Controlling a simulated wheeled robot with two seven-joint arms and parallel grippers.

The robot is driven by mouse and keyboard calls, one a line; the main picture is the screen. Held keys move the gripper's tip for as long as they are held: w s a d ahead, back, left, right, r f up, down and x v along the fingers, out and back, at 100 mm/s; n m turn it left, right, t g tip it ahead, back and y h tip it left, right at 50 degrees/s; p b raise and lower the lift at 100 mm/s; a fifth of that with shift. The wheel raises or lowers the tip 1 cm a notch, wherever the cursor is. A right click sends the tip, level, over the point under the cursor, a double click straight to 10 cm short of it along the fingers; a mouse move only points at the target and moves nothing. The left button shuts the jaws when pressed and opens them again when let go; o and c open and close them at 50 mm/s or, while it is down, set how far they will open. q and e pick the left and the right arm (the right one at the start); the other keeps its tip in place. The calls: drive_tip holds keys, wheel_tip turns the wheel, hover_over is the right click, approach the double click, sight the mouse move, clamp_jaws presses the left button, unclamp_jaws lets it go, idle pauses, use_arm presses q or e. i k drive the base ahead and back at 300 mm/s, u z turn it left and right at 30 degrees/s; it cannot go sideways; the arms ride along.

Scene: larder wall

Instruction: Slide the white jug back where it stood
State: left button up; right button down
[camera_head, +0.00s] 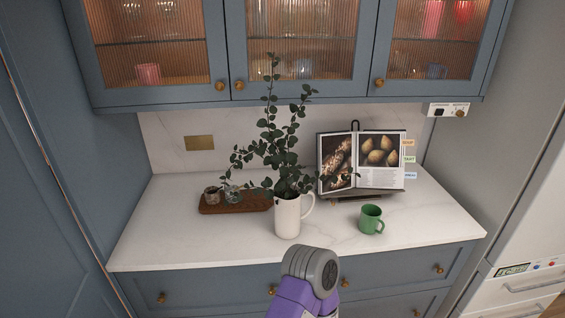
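The white jug (287,217) stands upright on the pale marble counter (165,238), a little back from its front edge, with its handle to the right. It holds leafy green branches (280,160) that rise in front of the backsplash. A grey and purple part of my arm shows at the bottom centre, just in front of the counter and below the jug. I see no gripper fingers of either arm.
A green mug (371,219) stands right of the jug. Behind it, an open cookbook (385,185) rests on a dark stand. A wooden tray (215,207) with small glass vessels lies to the left. The counter's left front is clear. Wall cabinets (232,50) hang above.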

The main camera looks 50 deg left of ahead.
sight(287, 197)
drive_tip(key=u, duration=0.1)
drive_tip(key=i, duration=0.75)
drive_tip(key=u, duration=0.95)
drive_tip(key=i, duration=0.45)
drive_tip(key=u, duration=0.55)
